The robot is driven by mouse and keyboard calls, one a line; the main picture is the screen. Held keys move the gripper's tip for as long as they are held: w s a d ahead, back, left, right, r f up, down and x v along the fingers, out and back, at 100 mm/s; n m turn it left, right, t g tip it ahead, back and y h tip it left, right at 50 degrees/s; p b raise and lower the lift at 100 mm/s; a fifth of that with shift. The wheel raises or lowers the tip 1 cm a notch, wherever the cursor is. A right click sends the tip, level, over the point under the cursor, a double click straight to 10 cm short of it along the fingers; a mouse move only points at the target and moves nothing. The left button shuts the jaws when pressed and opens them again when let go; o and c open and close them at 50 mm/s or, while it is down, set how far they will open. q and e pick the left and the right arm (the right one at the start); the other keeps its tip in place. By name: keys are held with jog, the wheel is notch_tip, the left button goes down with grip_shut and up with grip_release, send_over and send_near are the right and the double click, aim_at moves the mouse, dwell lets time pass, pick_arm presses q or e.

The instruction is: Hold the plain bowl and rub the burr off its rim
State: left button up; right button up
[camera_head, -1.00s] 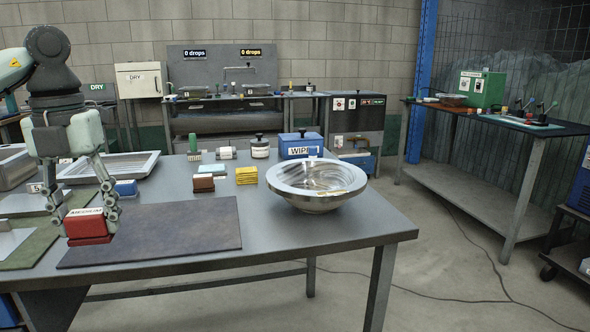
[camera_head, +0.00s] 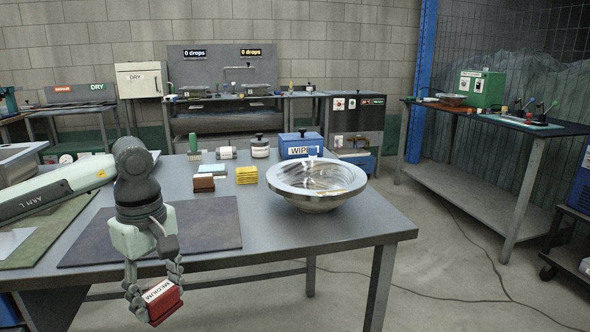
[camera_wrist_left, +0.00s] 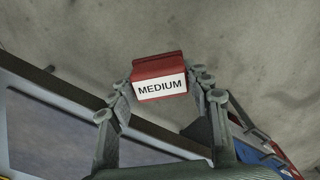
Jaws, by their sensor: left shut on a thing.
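The metal bowl (camera_head: 316,184) stands upright on the right part of the steel table, with its wide rim uppermost. A small yellowish mark shows on its near rim, too small to make out. My left gripper (camera_head: 153,301) is shut on a red block labelled MEDIUM (camera_head: 163,302). It holds the block in front of the table's front edge, well to the left of the bowl and apart from it. In the left wrist view the red block (camera_wrist_left: 159,78) sits between the two fingertips. My right gripper is not in view.
A dark mat (camera_head: 200,225) lies on the steel table (camera_head: 345,232). A brown block (camera_head: 204,183), a yellow stack (camera_head: 246,175), a green cylinder (camera_head: 193,143) and a blue WIPE box (camera_head: 300,145) stand behind it. The tabletop between mat and bowl is clear.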

pick_arm(q)
jog(key=s+d+f+m, duration=0.2)
jog(key=d+f+m, duration=0.2)
jog(key=m, duration=0.8)
jog(key=shift+d+f, duration=0.15)
jog(key=shift+f, duration=0.8)
